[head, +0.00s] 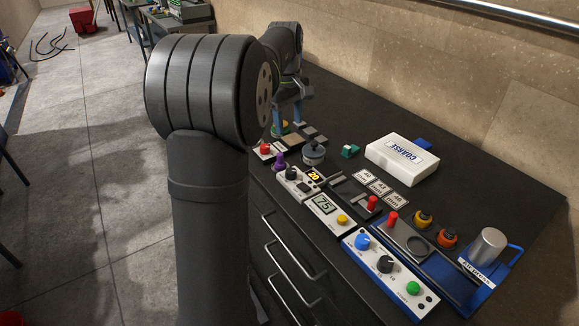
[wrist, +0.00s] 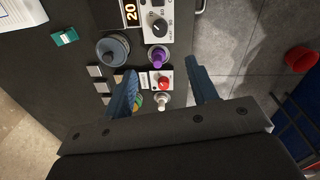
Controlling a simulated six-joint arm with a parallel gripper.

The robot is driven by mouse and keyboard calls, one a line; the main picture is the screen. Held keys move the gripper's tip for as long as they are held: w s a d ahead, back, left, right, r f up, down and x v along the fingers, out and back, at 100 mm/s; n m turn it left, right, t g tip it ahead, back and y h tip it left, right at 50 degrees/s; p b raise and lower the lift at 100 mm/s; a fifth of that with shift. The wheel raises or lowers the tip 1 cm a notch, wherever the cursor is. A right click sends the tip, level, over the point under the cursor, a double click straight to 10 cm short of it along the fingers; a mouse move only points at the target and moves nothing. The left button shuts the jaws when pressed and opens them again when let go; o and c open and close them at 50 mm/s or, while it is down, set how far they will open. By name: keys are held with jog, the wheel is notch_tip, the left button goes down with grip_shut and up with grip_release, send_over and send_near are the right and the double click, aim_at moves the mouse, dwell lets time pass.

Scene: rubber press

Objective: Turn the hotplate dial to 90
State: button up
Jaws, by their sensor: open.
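The hotplate dial (head: 292,174) is a black knob on a white panel, beside a small display (head: 313,176) reading 20. In the wrist view the dial (wrist: 160,25) is at the top, with printed numbers around it, and the display (wrist: 130,12) is left of it. A grey round pot-like piece (wrist: 113,48) sits beside the panel. My gripper (wrist: 161,66) is open and empty, its blue fingers apart and pointing down; the dial lies beyond the fingertips. In the head view my gripper (head: 286,116) is at the far end of the bench.
A purple knob (wrist: 158,55) and a red button (wrist: 164,83) lie near or between my fingers. Another panel reads 75 (head: 323,204). A white COARSE box (head: 402,159), a blue panel (head: 388,272) and a metal cylinder (head: 489,246) stand to the right.

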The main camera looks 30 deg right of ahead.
aim_at(291, 171)
jog(key=f, duration=1.1)
jog(key=d+f, duration=0.1)
jog(key=f, duration=0.5)
jog(key=shift+w, duration=0.1)
jog(key=c, duration=1)
